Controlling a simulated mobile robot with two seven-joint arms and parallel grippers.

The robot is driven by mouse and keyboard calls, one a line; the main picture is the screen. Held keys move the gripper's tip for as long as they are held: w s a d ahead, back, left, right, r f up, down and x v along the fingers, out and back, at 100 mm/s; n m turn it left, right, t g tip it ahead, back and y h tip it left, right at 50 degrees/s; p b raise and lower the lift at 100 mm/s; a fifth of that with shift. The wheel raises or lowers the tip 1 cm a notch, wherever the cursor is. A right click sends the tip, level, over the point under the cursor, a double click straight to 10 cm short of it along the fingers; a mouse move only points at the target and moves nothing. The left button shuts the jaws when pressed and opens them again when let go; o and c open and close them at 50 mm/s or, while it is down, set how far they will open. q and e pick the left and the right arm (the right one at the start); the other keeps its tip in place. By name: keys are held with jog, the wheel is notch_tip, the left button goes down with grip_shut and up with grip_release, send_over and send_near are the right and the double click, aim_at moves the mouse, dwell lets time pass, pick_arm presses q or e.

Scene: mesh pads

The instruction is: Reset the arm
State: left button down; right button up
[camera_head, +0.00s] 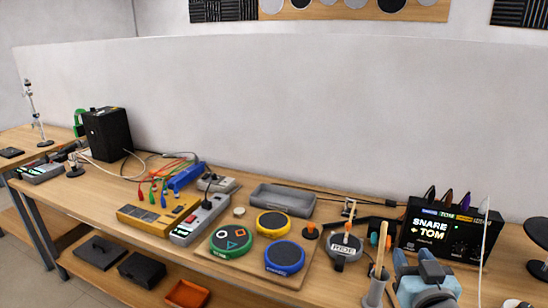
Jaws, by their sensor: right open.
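My right gripper (418,268), blue-grey with a dark round part near its base, shows at the bottom right in front of the bench. It is open, and I see nothing held in it. Its fingers are near a wooden-handled stick in a grey holder (374,292) to their left. The bottom frame edge cuts off the rest of my right arm. My left gripper is out of view.
The wooden bench (110,205) holds round pads in green (231,241), yellow (272,224) and blue (285,257). A grey tray (283,200) lies behind them. A grey "RIDE" pad (345,247) and a black "SNARE + TOM" box (440,232) are close to the gripper.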

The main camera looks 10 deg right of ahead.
jog(key=s+a+f+n+g+y, duration=0.2)
jog(key=s+a+f, duration=0.3)
jog(key=f, duration=0.6)
jog(key=s+a+f+n+g+y, duration=0.1)
jog(key=s+a+f+g+y, duration=0.2)
jog(key=f, duration=0.8)
jog(key=s+a+f+n+g+y, duration=0.2)
jog(key=s+a+f, duration=0.4)
jog(key=f, duration=0.4)
notch_tip(320, 180, up, 10)
jog(key=s+p, duration=0.1)
jog(key=p, duration=1.1)
jog(key=shift+s+n+t+p, duration=0.15)
jog(key=shift+n+t+p, duration=0.15)
jog(key=shift+r, duration=0.15)
